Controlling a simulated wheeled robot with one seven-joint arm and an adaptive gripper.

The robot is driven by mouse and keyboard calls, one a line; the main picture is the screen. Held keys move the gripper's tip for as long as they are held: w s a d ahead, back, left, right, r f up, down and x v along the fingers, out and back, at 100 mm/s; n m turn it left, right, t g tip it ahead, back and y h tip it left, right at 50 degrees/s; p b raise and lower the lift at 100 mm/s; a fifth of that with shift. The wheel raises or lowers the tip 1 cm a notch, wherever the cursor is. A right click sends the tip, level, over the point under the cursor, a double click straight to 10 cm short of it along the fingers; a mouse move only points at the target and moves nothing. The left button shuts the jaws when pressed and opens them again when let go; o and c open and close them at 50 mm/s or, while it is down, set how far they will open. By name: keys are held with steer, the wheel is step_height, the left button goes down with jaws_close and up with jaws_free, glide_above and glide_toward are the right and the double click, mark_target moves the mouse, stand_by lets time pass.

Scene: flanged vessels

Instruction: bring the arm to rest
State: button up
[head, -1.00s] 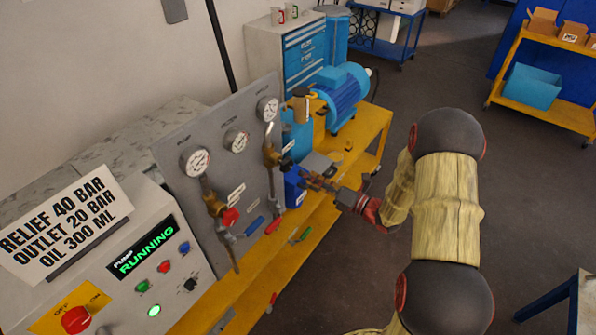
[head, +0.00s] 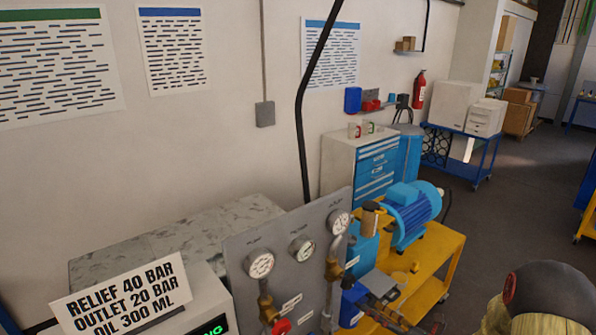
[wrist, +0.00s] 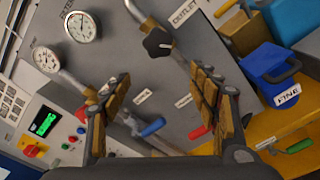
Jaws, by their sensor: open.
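My gripper (wrist: 158,90) is open in the wrist view, its two fingers well apart with nothing held between them. It faces the grey gauge panel (wrist: 140,62), which shows gauges, brass pipework and a blue-handled valve behind the fingers. In the head view my arm (head: 548,298) shows at the lower right, right of the grey panel (head: 285,268). The lower part of the arm is cut off by the bottom edge, and the gripper's fingers are not clear there.
A blue pump motor (head: 410,213) sits on a yellow bench (head: 440,262) close to the arm. A blue can (wrist: 270,75) lies right of the fingers in the wrist view. A sign (head: 122,295) stands at lower left. Open floor (head: 490,225) lies beyond the bench.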

steer(key=s+a+f+n+g+h+b, duration=0.1)
steer(key=s+a+n+g, duration=0.25)
steer(key=s+n, duration=0.35)
steer(key=s+a+f+n+g+b, duration=0.1)
steer(key=s+a+n+g, duration=0.1)
steer(key=s+n+g, duration=0.45)
steer(key=s+a+n+g+h+b, duration=0.1)
steer(key=s+a+n+g, duration=0.2)
steer(key=s+n, duration=0.55)
steer(key=s+d+r+n+h+b, duration=0.45)
steer(key=s+n+h, duration=0.2)
steer(key=n, duration=0.35)
step_height(320, 180, up, 8)
steer(key=s+a+n+t+h+b, duration=0.1)
steer(key=a+n+t+h+b, duration=0.1)
steer(key=n+t+b, duration=0.1)
steer(key=shift+a+f+n+t, duration=0.3)
steer(key=shift+n+t, duration=0.5)
steer(key=shift+t, duration=0.2)
steer(key=shift+h, duration=0.25)
